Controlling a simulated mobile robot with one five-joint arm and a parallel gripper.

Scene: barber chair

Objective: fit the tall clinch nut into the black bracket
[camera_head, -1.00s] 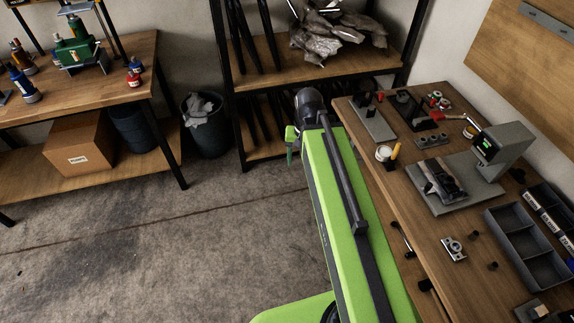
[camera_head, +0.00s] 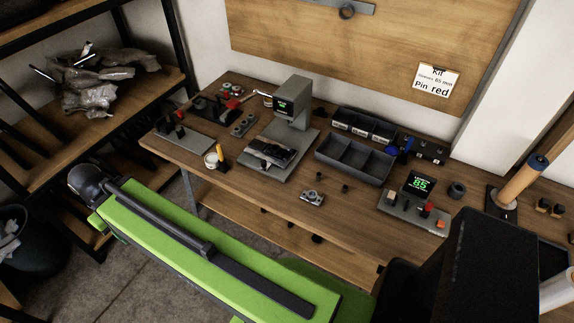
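My gripper is not in view; my green arm crosses the lower left, and its dark rounded end hangs over the floor left of the workbench. Two small dark cylinders stand on the bench front, one a dark nut-like piece (camera_head: 320,176) and the other a second piece (camera_head: 345,188). They are too small for me to tell which is the tall clinch nut. A small metal block with a round hole (camera_head: 312,197) lies in front of them. A black angular part (camera_head: 205,108) at the bench's back left may be the black bracket, but I cannot tell.
A grey press (camera_head: 292,100) stands on the bench (camera_head: 290,222). Right of it are a dark divided bin (camera_head: 352,160) and a gauge with a green display (camera_head: 419,184). A large black box-shaped part blocks the lower right.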

